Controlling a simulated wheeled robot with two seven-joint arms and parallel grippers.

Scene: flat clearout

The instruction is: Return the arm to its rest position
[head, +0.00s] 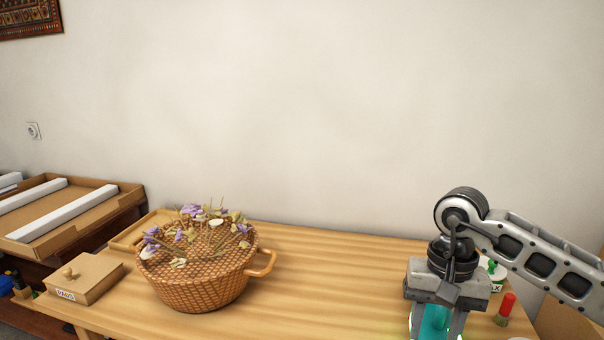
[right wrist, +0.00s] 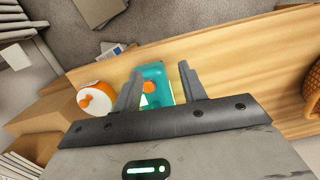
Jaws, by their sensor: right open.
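My right gripper (head: 436,322) reaches in from the right over the right part of the wooden table (head: 340,283). It points down, and its fingertips are cut off by the bottom edge of the head view. In the right wrist view the gripper (right wrist: 158,78) is open, its two fingers apart. A teal item (right wrist: 153,72) with a white mark lies between or below the fingers. Part of the teal item (head: 434,318) also shows between the fingers in the head view. I cannot tell whether the fingers touch it. My left gripper is not in view.
A wicker basket (head: 200,282) of dried flowers stands at the table's left, beside a cardboard box (head: 88,277). A red-topped brush (head: 506,307) and a white container (head: 493,272) are close to my right arm. An orange-and-white round item (right wrist: 95,100) shows in the wrist view. The table's middle is clear.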

